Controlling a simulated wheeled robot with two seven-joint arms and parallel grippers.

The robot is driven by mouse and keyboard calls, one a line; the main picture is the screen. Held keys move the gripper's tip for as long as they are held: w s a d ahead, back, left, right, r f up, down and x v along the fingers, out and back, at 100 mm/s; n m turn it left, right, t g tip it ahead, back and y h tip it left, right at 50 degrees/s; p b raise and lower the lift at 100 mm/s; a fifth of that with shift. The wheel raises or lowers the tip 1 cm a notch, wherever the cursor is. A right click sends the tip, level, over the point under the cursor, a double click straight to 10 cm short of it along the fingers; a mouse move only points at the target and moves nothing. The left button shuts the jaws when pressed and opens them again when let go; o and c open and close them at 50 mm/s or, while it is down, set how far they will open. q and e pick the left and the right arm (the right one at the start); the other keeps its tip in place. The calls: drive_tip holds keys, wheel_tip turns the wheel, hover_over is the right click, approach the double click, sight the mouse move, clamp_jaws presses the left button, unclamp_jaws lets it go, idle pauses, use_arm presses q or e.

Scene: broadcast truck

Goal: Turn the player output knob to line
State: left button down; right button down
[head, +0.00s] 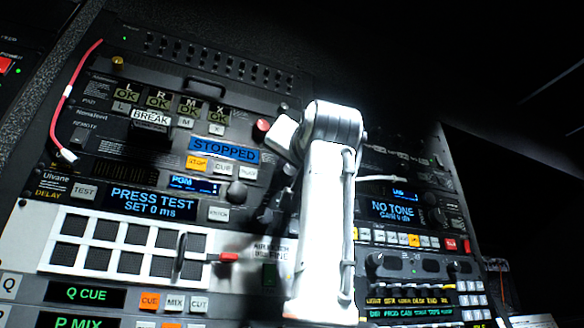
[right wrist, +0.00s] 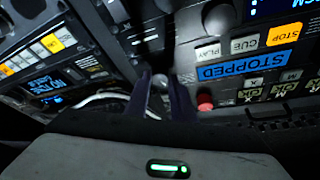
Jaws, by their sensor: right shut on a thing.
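The player panel has a blue STOPPED display (head: 224,151) in the head view. It shows upside down in the right wrist view (right wrist: 225,68). My right gripper (right wrist: 161,82) has its two dark fingers closed around a small grey knob (right wrist: 159,80) beside that display, which I take as the player output knob. Its pointer and any line mark around it are too small and shaded to read. In the head view my white right arm and the gripper hide this knob. My left gripper is not in view.
A red knob (head: 263,125) sits close by, also in the wrist view (right wrist: 205,102). STOP, CUE and PLAY buttons (head: 222,168) lie below the display. A larger dark knob (head: 237,192) is lower. A white cable (right wrist: 105,99) runs near the fingers. Panels with switches surround this.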

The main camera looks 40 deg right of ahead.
drive_tip(key=c, duration=1.5)
unclamp_jaws()
drive_tip(key=shift+b+v, duration=2.05)
drive_tip(key=shift+v, duration=3.15)
